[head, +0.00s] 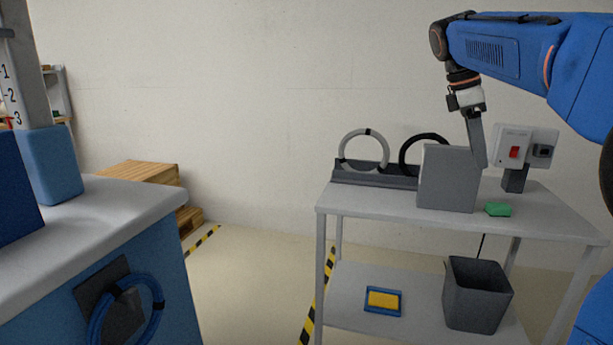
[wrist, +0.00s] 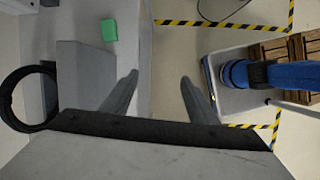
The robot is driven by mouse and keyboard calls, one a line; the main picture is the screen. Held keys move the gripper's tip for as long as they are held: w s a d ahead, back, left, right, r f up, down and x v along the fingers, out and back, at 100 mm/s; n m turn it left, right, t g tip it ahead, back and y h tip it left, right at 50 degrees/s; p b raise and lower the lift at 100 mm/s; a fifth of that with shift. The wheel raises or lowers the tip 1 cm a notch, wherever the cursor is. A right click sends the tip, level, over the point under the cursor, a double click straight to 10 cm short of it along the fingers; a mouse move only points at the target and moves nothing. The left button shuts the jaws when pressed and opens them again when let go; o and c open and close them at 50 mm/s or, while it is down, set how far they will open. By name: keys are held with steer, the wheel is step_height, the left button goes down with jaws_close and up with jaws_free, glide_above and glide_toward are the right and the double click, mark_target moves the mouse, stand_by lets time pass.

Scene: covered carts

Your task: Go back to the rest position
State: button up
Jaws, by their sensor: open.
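My gripper (head: 479,150) hangs down over the right half of the grey cart (head: 395,200), at the right edge of an upright grey box (head: 446,182). In the wrist view its two fingers (wrist: 159,86) are spread apart with nothing between them. The grey box (wrist: 82,75) lies left of the fingers there. In the head view the fingers overlap one another, and I cannot tell whether they touch the box.
A dark rack (head: 375,175) holds a grey ring (head: 343,152) and a black ring (head: 402,155). A green block (head: 498,209) and a switch box (head: 525,147) are at the right. A bin (head: 477,300) and a blue-and-yellow tray (head: 383,301) are below. Pallets (head: 140,173) stand by the wall.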

steer(key=s+a+f+m+t+y, duration=0.1)
steer(key=s+a+f+m, duration=0.2)
steer(key=s+f, duration=0.6)
steer(key=s+a+f+m+t+y, duration=0.1)
steer(key=s+a+f+m, duration=0.3)
steer(key=s+f, duration=0.6)
steer(key=s+a+f+m+t+y, duration=0.2)
steer(key=s+f+m, duration=0.4)
steer(key=s+f, duration=0.3)
step_height(320, 180, down, 2)
steer(key=shift+s+a+t, duration=0.15)
steer(key=shift+a+t, duration=0.5)
steer(key=shift+t, duration=0.05)
